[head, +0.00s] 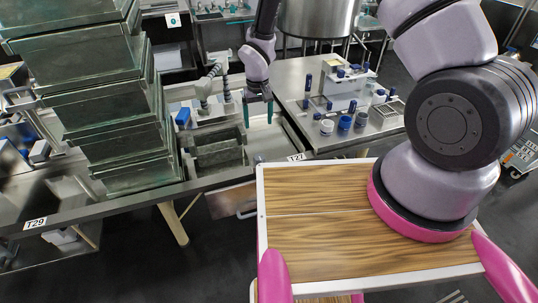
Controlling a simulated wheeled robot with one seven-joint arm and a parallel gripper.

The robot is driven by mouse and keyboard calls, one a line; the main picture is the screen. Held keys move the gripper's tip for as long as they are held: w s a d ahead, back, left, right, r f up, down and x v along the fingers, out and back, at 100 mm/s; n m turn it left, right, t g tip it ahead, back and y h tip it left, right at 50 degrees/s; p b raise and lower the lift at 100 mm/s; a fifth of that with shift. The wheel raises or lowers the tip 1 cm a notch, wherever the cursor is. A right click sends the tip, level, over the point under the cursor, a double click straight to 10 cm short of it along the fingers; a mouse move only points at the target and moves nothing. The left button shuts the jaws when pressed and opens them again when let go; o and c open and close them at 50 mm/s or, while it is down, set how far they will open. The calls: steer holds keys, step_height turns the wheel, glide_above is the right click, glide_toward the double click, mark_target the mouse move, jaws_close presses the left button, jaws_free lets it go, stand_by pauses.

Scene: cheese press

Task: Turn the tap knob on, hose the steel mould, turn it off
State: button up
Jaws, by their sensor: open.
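My gripper (258,112) points down over the far side of the counter, its two teal fingers apart with nothing seen between them. A grey tap fitting with a coiled hose (203,92) stands just left of my gripper. I cannot make out the tap knob clearly. A dark grey steel mould (218,152), box-shaped and open at the top, sits below and left of my gripper, apart from it. I cannot see whether water is running.
A tall stack of steel boxes (105,110) stands left of the mould. To the right, a steel table (300,80) carries blue-capped bottles and small jars. A wood-topped surface (330,235) lies in front. Blue item (183,117) stands near the tap.

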glide_above(259, 156)
step_height(259, 156, down, 5)
step_height(259, 156, down, 10)
steer(key=shift+s+d+f, duration=0.1)
steer(key=shift+f, duration=0.05)
steer(key=c, duration=1.3)
